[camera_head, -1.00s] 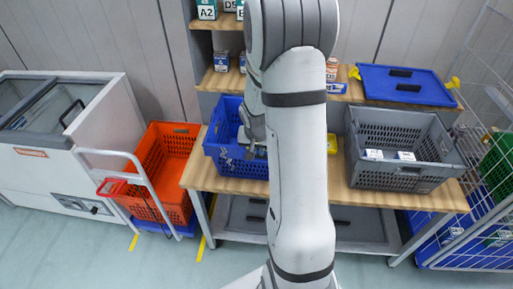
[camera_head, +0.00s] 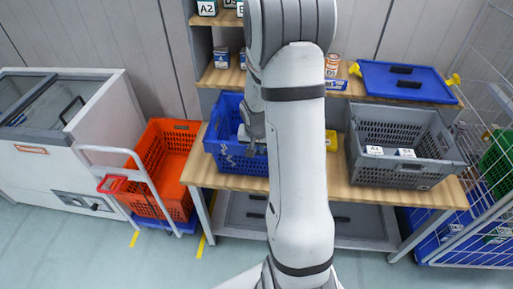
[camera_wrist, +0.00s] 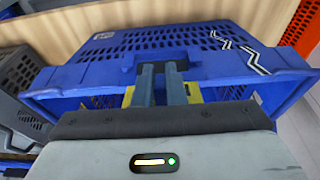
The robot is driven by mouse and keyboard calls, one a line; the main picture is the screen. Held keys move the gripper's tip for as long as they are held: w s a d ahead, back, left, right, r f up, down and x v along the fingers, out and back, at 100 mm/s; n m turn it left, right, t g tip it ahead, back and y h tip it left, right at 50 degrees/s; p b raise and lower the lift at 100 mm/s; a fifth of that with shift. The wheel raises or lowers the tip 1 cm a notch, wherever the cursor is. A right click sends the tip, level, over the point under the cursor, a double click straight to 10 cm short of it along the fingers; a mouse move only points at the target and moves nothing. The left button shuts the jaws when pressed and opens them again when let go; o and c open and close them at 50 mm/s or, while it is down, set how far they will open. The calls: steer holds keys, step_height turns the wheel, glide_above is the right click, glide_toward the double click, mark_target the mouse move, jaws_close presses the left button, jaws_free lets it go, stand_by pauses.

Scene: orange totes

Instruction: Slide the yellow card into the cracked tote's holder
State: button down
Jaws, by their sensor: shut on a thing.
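The cracked tote is the blue crate (camera_head: 224,161) on the wooden table, with a zigzag crack mark on its front wall. It fills much of the wrist view (camera_wrist: 90,75), where the mark shows at upper right. My gripper (camera_wrist: 162,70) is shut on the yellow card (camera_wrist: 194,92), whose edges show on both sides of the fingers. The fingers and card are in front of the blue tote's wall; contact with it cannot be told. In the head view my gripper (camera_head: 252,147) is at the tote's right part, partly behind my arm.
A grey tote (camera_head: 405,178) with white labelled items stands on the table at right. A yellow object (camera_head: 331,141) lies beside my arm. An orange tote (camera_head: 163,195) sits on a cart at left. A blue lid (camera_head: 405,83) lies on the shelf behind.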

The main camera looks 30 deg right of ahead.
steer(key=shift+s+f+b, duration=0.1)
steer(key=shift+f+b, duration=0.7)
steer(key=shift+f, duration=0.05)
steer(key=shift+f+b, duration=0.3)
steer(key=shift+f+b, duration=0.45)
steer(key=shift+b, duration=0.1)
steer(key=c, duration=1.4)
jaws_free()
steer(key=shift+c, duration=0.2)
steer(key=v, duration=0.8)
steer(key=shift+b, duration=0.4)
